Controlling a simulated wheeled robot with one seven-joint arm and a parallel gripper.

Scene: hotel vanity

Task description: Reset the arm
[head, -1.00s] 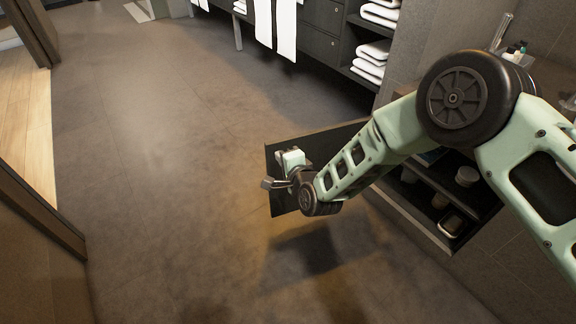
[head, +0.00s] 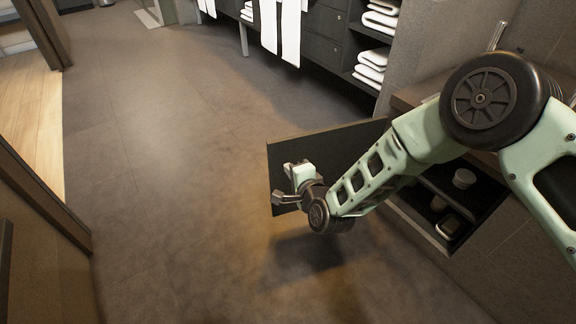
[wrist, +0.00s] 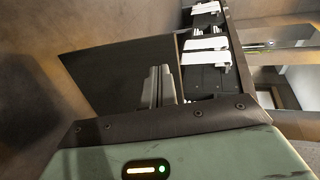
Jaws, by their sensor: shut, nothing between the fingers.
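My gripper (head: 276,199) is in front of the dark open cabinet door (head: 290,150), at the middle of the head view. My pale green arm comes in from the right, bent at a large black joint. In the wrist view my gripper's fingers (wrist: 158,86) are together with nothing between them. The dark door panel (wrist: 105,80) stands behind them there. I cannot tell whether the fingers touch the door.
Shelves with folded white towels (head: 371,65) and hanging towels (head: 291,30) stand at the back. The floor (head: 180,170) to the left is clear.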

